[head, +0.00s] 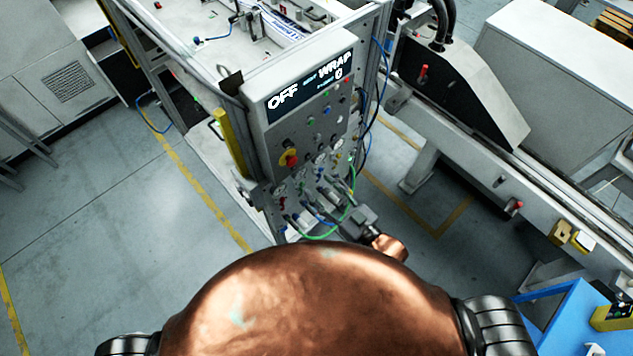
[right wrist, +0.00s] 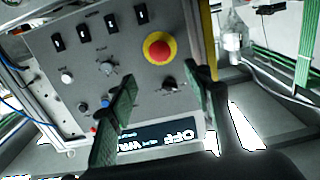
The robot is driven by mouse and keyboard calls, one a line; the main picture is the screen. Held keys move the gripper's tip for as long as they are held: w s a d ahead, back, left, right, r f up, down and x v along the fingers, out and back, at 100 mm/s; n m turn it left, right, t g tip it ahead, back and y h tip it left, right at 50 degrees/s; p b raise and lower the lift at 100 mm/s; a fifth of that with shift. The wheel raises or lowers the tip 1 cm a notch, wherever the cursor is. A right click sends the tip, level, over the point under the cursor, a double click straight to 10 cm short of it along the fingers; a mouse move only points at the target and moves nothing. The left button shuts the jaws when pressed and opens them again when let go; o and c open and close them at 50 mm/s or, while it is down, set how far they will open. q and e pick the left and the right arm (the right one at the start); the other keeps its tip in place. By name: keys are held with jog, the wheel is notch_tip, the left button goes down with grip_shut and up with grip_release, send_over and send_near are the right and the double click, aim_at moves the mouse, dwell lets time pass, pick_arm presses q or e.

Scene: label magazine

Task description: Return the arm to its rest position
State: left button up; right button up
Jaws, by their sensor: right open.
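My right gripper (head: 330,200) is in front of the lower part of the grey control panel (head: 302,105) in the head view, partly hard to tell from the panel's fittings. In the right wrist view, the right gripper's two fingers (right wrist: 161,80) are apart with nothing between them. A red emergency stop button on a yellow ring (right wrist: 157,48) shows just beyond the fingertips; it also shows in the head view (head: 289,158). The panel's display (head: 310,86) reads OFF and WRAP with a 0. My left gripper is not in view.
Cables, including a green one (head: 330,232), hang at the panel's lower edge. A yellow post (head: 231,142) stands at its left. A long machine rail (head: 540,190) runs along the right. A blue surface (head: 575,325) is at the lower right. Open floor (head: 110,240) lies at left.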

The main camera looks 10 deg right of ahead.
dwell(0.5)
jog(key=w+d+f+m+g+h+b, duration=0.1)
jog(key=d+f+h+b, duration=0.15)
jog(key=f, duration=1.05)
jog(key=w+d+f+m+g+h+b, duration=0.15)
jog(key=d+f, duration=0.25)
jog(key=f, duration=0.8)
jog(key=s+d+f+g+h+b, duration=0.1)
jog(key=s+d+f+b, duration=0.2)
jog(key=f, duration=0.6)
jog(key=s+d+f+g+h, duration=0.15)
jog(key=d+f, duration=0.25)
jog(key=f, duration=0.5)
jog(key=s+d+f+g+h+b, duration=0.1)
jog(key=s+d+f+b, duration=0.2)
jog(key=f, duration=0.6)
jog(key=s+d+f+m+g+h+b, duration=0.1)
jog(key=s+d+f+g+b, duration=0.1)
jog(key=s+f, duration=0.7)
jog(key=s+d+f+m+g+h+b, duration=0.1)
jog(key=s+d+f, duration=0.4)
jog(key=s+f, duration=0.5)
jog(key=s+d+f+m+g+h+b, duration=0.1)
jog(key=s+d+f+g+b, duration=0.2)
jog(key=s+f, duration=0.7)
jog(key=s+d+g, duration=0.1)
jog(key=s, duration=0.4)
jog(key=shift+s+f+g, duration=0.25)
jog(key=shift+s+g, duration=0.05)
